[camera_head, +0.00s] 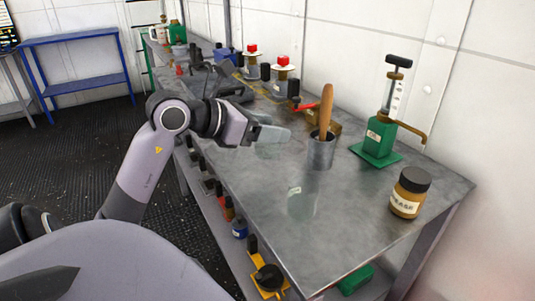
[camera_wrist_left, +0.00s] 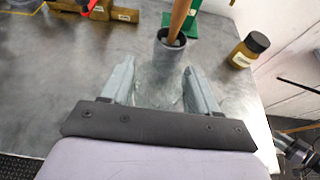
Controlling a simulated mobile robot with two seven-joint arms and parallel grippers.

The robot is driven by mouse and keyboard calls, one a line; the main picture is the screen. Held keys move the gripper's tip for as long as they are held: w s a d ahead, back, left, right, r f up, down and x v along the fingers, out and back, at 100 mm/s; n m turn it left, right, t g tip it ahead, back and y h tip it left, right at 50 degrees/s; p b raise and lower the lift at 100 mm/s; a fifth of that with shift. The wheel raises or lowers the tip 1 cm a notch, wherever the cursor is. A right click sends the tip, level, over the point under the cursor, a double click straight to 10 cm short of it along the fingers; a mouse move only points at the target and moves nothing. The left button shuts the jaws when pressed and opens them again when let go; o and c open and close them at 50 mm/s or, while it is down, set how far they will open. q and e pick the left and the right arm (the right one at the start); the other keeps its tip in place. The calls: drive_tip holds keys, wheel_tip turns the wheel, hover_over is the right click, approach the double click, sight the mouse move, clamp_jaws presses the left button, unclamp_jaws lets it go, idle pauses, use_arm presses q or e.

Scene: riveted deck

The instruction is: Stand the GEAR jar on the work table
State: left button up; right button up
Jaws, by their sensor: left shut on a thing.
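My left gripper (camera_head: 272,134) reaches in from the left over the work table (camera_head: 350,225). Its pale, see-through-looking fingers are shut on a clear, faint jar (camera_wrist_left: 157,92), which shows between them in the left wrist view. In the head view the jar (camera_head: 268,149) is barely visible below the fingers, and I cannot read its label there. I cannot tell whether its base touches the table. A small pale green-white patch (camera_head: 294,190) shows on the tabletop, perhaps a reflection.
A metal cup (camera_head: 320,153) with a wooden handle stands just beyond the fingers. A green pump (camera_head: 377,140) and a GREASE jar (camera_head: 408,194) stand to the right. Burners and other items crowd the far end. The front of the tabletop is clear. A blue table (camera_head: 80,60) stands far left.

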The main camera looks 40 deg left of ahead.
sight(256, 150)
use_arm(q)
drive_tip(key=shift+f+b, duration=0.45)
drive_tip(key=shift+f, duration=2.25)
drive_tip(key=shift+f, duration=0.2)
drive_tip(key=o, duration=1.1)
drive_tip(key=shift+r, duration=0.1)
